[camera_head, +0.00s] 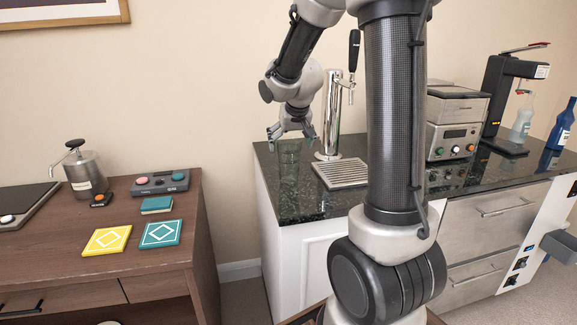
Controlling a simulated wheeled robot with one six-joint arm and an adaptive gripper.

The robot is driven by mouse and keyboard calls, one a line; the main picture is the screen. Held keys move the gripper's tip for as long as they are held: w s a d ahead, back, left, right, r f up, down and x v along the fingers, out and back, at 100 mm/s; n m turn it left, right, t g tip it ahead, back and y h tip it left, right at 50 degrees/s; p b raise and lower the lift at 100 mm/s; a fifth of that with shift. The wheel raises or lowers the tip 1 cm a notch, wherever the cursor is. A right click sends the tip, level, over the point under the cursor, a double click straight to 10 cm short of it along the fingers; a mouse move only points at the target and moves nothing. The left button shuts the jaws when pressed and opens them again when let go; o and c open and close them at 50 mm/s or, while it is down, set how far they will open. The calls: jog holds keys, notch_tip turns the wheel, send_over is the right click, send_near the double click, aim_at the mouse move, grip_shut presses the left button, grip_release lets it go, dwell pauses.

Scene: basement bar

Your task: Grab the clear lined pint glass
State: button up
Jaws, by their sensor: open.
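The clear pint glass (289,162) stands upright on the left end of the dark stone counter (312,209). It is see-through and hard to make out against the counter; its lines are too faint to tell. My gripper (291,139) points down directly over the glass, with its fingers open and spread at about the rim's height. Whether the fingers touch the glass cannot be told from this view.
A chrome beer tap (331,115) with a slatted drip tray (341,173) stands just right of the glass. A coffee machine (455,122) is further right. A wooden cabinet (177,210) with coasters stands left, across a gap.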

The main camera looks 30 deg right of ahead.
aim_at(289, 162)
jog(key=x, duration=0.4)
jog(key=shift+f, duration=0.35)
jog(key=shift+s, duration=0.1)
jog(key=c, duration=1.3)
